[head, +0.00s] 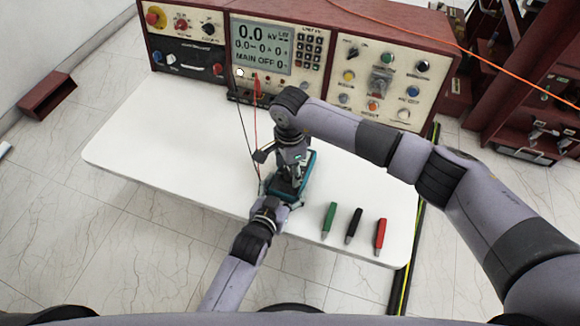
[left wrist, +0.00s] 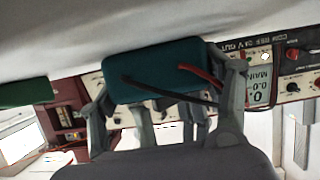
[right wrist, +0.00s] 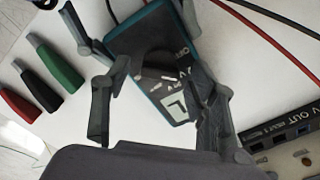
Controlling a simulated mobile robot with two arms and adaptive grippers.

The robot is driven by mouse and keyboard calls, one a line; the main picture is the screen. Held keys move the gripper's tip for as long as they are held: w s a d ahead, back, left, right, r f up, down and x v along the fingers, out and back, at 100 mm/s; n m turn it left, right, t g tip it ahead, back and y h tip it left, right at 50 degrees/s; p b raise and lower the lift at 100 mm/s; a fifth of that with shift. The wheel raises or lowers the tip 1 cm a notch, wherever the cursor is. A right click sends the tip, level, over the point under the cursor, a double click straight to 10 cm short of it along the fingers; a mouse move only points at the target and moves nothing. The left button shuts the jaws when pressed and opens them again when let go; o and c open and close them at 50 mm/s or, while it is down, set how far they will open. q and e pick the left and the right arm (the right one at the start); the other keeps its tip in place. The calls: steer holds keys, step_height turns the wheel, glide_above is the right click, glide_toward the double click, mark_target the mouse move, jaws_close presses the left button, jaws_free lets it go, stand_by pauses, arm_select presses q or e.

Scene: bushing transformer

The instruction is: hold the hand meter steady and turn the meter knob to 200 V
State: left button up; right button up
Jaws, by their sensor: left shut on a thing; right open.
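The hand meter (head: 307,163) has a teal case and sits at the front edge of the white table, partly hidden by my grippers. My left gripper (head: 275,202) is shut on its near end; the left wrist view shows the meter's teal end (left wrist: 150,84) between the fingers. My right gripper (head: 287,170) comes from above and is open over the meter. In the right wrist view, the dark meter knob (right wrist: 157,66) and the pale display (right wrist: 178,107) lie between and beyond its spread fingers. Contact with the knob and its setting cannot be told.
Green (head: 330,219), black (head: 353,226) and red (head: 380,236) grips lie on the white table (head: 165,150), right of the meter. A test console (head: 277,50) stands behind, with red and black leads running toward the meter. The table's left side is clear.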

steer(key=c, duration=1.2)
steer(key=shift+o, duration=0.2)
steer(key=shift+m, duration=0.4)
steer(key=m, duration=0.3)
steer(key=shift+m, duration=0.3)
steer(key=m, duration=0.4)
steer(key=shift+m, duration=0.3)
steer(key=m, duration=0.4)
steer(key=shift+m, duration=2.4)
